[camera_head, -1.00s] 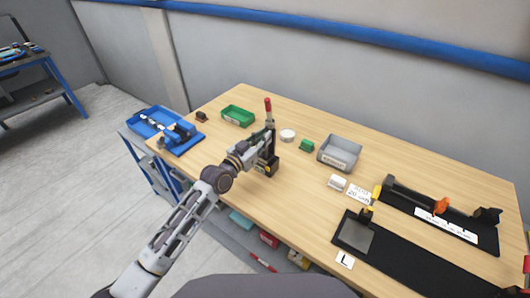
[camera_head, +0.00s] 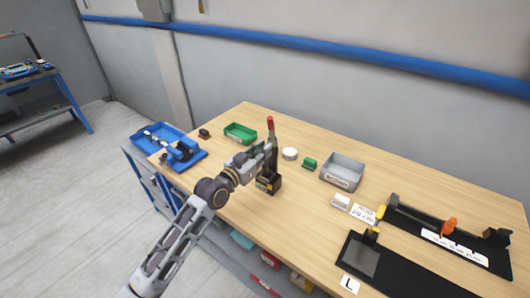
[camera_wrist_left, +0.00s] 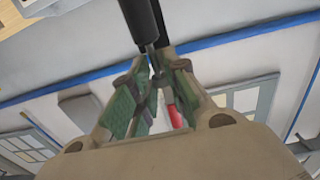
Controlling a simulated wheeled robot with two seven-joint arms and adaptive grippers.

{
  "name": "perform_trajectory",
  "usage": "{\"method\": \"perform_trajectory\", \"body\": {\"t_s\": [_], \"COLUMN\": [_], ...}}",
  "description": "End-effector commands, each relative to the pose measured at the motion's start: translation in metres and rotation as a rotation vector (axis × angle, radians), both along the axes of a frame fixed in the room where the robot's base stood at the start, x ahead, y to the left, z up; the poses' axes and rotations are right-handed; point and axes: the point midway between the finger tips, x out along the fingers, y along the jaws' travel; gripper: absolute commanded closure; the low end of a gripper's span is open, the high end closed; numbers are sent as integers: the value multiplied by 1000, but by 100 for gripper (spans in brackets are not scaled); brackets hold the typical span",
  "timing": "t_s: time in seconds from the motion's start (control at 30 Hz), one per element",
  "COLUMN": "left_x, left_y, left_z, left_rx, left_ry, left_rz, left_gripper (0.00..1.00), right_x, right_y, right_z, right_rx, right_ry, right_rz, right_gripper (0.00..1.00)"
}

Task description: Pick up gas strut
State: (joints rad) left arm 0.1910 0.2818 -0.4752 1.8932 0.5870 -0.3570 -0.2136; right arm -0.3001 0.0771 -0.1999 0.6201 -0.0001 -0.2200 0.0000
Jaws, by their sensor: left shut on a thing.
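My left gripper (camera_head: 264,154) reaches in from the left, beside a black upright fixture (camera_head: 268,184) with a red-tipped handle (camera_head: 270,123). In the left wrist view, the gripper (camera_wrist_left: 150,78) is shut on the gas strut. The strut's dark cylinder (camera_wrist_left: 140,20) and its thin rod run down between the green-padded fingers. The lower rod end is hidden by the fingers. In the head view I cannot clearly tell the strut from the dark fixture. The red handle (camera_wrist_left: 170,108) shows behind the fingers. My right gripper is not in view.
A green bin (camera_head: 240,131), a white round part (camera_head: 290,153), a small green block (camera_head: 309,164) and a grey bin (camera_head: 342,184) stand nearby on the wooden table (camera_head: 310,220). Blue trays lie at the left. Black fixtures (camera_head: 450,243) fill the right.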

Motion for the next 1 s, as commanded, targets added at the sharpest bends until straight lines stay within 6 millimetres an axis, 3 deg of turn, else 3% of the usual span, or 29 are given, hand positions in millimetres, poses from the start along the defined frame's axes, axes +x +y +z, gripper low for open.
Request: {"method": "perform_trajectory", "body": {"t_s": [0.7, 1.0], "left_x": [-86, -114], "left_y": [64, 86], "left_z": [0, 0], "left_rx": [2, 2], "left_ry": [-2, -2], "left_rz": [-2, 0], "left_gripper": [100, 100], "right_x": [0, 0], "right_y": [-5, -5], "right_z": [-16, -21], "right_rx": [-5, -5], "right_ry": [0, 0], "right_rz": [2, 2], "right_gripper": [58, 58]}}
